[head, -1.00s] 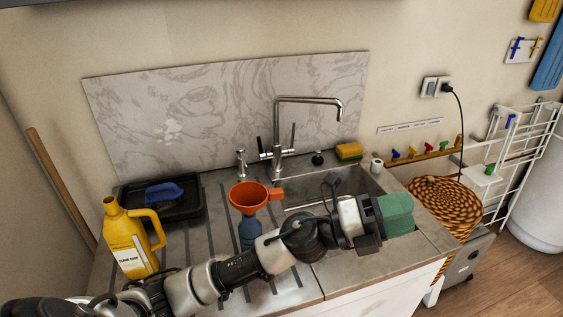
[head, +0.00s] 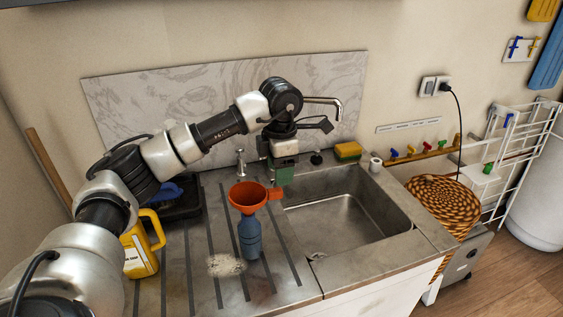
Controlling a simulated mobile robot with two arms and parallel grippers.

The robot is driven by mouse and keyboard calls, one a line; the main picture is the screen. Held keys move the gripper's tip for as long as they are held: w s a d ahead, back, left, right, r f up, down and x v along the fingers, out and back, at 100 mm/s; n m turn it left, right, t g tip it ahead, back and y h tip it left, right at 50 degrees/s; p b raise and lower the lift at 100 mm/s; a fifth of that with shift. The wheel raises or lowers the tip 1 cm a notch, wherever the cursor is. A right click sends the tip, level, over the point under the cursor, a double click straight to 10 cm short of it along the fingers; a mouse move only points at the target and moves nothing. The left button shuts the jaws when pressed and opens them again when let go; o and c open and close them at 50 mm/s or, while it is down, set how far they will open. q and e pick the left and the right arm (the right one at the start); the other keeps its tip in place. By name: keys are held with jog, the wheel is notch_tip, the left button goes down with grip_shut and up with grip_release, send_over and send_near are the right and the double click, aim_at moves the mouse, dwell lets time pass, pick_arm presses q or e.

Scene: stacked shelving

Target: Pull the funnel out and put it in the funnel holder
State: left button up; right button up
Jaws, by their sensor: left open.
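The orange funnel (head: 247,197) sits upright with its spout in the neck of a blue bottle (head: 250,238) on the ribbed drainboard. Its tab points right. My left gripper (head: 283,174), with green fingers, is open and points down just behind and above the funnel's tab, in front of the faucet. It holds nothing; whether it touches the tab I cannot tell. My left arm spans from the lower left over the back of the counter. I cannot make out for certain which thing is the funnel holder. My right gripper is not in view.
A sink basin (head: 345,220) lies right of the bottle. A yellow jug (head: 140,258) is partly behind my arm at the left. The faucet (head: 338,110) stands close behind the gripper. A yellow sponge (head: 348,151) lies at the back. A pale patch (head: 226,265) marks the drainboard.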

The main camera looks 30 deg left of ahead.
aim_at(280, 189)
pick_arm(q)
notch_tip(280, 189, down, 9)
jog(key=shift+f+p, duration=0.15)
jog(key=shift+p, duration=0.95)
grip_shut()
jog(key=shift+r, duration=0.65)
jog(key=shift+p, duration=0.3)
jog(key=shift+r+p, duration=0.85)
jog(key=shift+r, duration=0.8)
